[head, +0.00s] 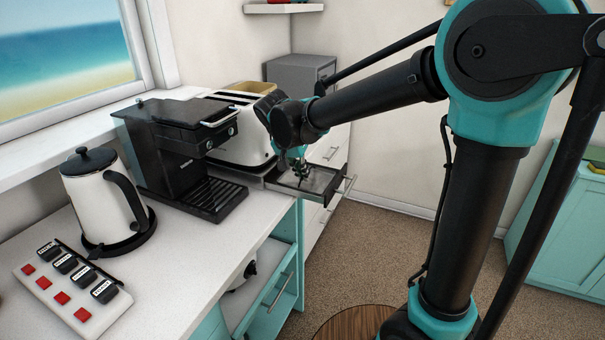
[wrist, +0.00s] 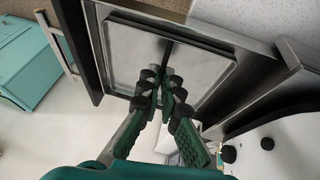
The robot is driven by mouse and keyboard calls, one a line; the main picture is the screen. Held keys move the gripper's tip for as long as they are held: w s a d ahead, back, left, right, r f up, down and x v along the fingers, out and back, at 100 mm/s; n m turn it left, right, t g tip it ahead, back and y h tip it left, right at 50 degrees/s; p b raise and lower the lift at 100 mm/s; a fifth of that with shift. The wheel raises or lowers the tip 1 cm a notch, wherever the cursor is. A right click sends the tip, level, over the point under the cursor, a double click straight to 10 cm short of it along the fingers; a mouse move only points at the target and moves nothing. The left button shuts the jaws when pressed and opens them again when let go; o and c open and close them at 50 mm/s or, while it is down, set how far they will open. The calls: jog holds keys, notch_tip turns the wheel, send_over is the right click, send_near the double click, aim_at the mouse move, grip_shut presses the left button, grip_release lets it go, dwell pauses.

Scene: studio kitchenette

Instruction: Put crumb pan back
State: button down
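The crumb pan appears to be the shallow, square, silvery metal pan with a raised rim (wrist: 205,53) in the wrist view. It lies in or over an open, dark-sided drawer (wrist: 82,62). In the head view the grey pan (head: 318,180) shows just right of the cream toaster (head: 236,148). My gripper (wrist: 164,77) points down at the pan, its dark fingertips drawn close together over it. In the head view my gripper (head: 299,168) is above the pan's middle. A dark line on the pan in front of the fingertips looks like a reflection or shadow. Whether the fingertips touch the pan is unclear.
A black coffee maker (head: 170,155) stands left of the toaster. A white kettle (head: 98,200) and a button panel (head: 72,285) are nearer on the counter. A lower teal drawer (head: 275,290) is also open. Carpeted floor (head: 370,250) lies right of the drawers.

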jog(key=shift+f, duration=0.1)
jog(key=c, duration=1.7)
grip_release()
jog(key=v, duration=1.2)
